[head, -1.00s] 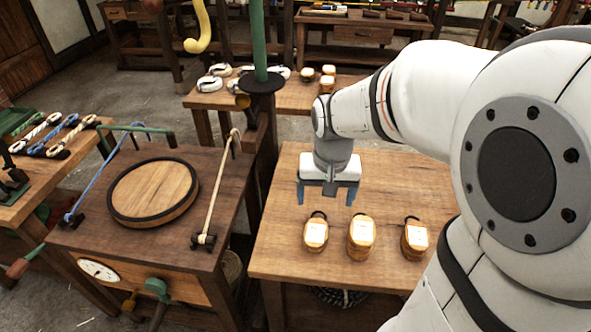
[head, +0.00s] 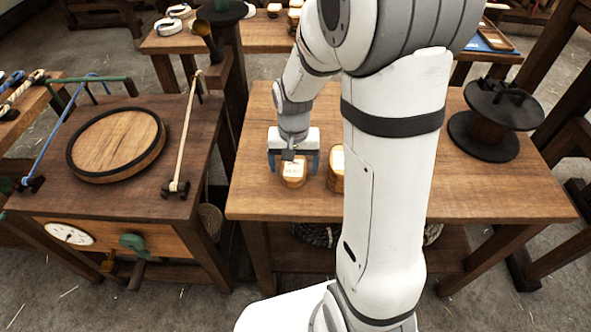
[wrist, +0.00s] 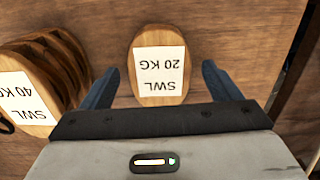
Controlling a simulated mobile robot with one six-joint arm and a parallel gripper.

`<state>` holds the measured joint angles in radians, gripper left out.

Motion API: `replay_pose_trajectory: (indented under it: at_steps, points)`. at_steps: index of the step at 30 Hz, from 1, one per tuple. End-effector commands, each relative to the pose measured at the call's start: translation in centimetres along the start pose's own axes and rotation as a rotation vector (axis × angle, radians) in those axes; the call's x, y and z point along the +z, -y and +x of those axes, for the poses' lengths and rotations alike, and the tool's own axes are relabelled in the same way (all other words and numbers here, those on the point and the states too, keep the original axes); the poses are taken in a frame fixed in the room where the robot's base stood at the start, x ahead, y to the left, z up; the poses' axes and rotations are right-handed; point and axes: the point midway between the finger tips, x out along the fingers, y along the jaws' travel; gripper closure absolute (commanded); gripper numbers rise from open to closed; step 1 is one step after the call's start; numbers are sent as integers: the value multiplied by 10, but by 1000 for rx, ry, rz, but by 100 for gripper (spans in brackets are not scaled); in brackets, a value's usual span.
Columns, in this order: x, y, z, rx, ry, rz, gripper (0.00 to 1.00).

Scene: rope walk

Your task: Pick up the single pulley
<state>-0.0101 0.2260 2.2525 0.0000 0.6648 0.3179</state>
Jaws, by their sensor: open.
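The single pulley (head: 292,174) is a small rounded wooden block with a white label, at the left of the row on the wooden table. In the wrist view the pulley (wrist: 159,88) shows its label upside down, reading SWL 20 KG. My gripper (head: 293,163) is open, with its two blue fingers on either side of the pulley. In the wrist view the fingers of my gripper (wrist: 160,84) flank the pulley's near end with gaps on both sides. I cannot tell how far above the table the fingertips are.
A thicker layered block (wrist: 50,80) marked SWL 40 KG stands close beside; it also shows in the head view (head: 336,170), partly behind my arm. A dark spool (head: 490,125) stands at the table's right. Left is a bench (head: 150,200) with a round wooden lid (head: 115,143).

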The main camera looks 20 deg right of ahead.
Motion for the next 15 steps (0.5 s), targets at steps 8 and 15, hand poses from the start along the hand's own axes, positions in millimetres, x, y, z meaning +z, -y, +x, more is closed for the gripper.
replay_pose_trajectory:
  at_steps: [8,15]
  points:
    - [0,0,5,-1,-2,0,16]
    - [0,-1,5,-1,-2,1,34]
